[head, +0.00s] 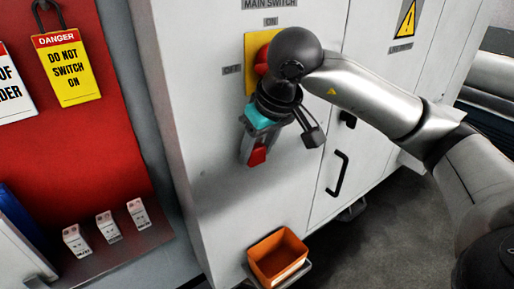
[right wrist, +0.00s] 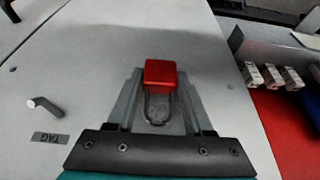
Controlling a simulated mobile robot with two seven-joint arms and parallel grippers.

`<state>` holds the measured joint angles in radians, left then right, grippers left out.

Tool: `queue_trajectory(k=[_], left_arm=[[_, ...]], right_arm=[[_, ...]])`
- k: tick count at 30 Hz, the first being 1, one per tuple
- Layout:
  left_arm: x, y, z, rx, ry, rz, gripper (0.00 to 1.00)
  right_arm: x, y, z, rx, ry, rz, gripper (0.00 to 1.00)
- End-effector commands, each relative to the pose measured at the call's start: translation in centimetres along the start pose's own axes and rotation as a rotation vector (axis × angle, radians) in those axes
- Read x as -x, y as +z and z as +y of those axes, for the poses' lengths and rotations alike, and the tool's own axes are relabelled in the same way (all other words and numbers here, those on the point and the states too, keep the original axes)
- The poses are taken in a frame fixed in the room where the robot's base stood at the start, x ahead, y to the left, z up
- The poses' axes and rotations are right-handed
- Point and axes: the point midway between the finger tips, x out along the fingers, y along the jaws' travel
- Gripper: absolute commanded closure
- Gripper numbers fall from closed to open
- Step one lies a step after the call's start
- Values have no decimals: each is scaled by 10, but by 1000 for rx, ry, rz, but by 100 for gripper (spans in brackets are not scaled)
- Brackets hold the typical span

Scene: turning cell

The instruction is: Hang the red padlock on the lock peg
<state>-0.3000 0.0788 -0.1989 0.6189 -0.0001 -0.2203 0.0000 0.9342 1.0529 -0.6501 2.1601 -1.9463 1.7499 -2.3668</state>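The red padlock (head: 257,155) is at the tips of my right gripper (head: 252,148), in front of the grey cabinet front. In the right wrist view the padlock (right wrist: 165,75) sits between the fingertips of the right gripper (right wrist: 164,90), its shackle pointing back toward the palm. The fingers look shut on its body. I cannot make out the lock peg in either view; my arm covers part of the switch panel. A small peg (right wrist: 42,104) above a tag label, upside down in the wrist view, shows on the cabinet. My left gripper is not in view.
The yellow main switch plate (head: 257,50) with its red handle is partly behind my right arm. An orange bin (head: 278,257) stands low at the cabinet. A red board with a danger tag (head: 70,68) and a shelf with small white blocks (head: 107,226) are left.

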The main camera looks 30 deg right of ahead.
Motion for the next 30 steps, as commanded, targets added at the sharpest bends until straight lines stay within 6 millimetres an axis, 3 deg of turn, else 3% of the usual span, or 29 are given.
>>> queue_trajectory(k=[1, 8, 17, 22, 30], left_arm=[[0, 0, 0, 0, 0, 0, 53], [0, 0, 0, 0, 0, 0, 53], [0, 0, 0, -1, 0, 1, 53], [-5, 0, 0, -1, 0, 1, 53], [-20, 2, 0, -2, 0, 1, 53]], right_arm=[[0, 0, 0, 0, 0, 1, 42], [0, 0, 0, 0, 0, 0, 16], [1, 0, 0, 0, 0, 0, 16], [14, 0, 0, -1, 1, 5, 16], [30, 47, 2, 0, 5, 3, 16]])
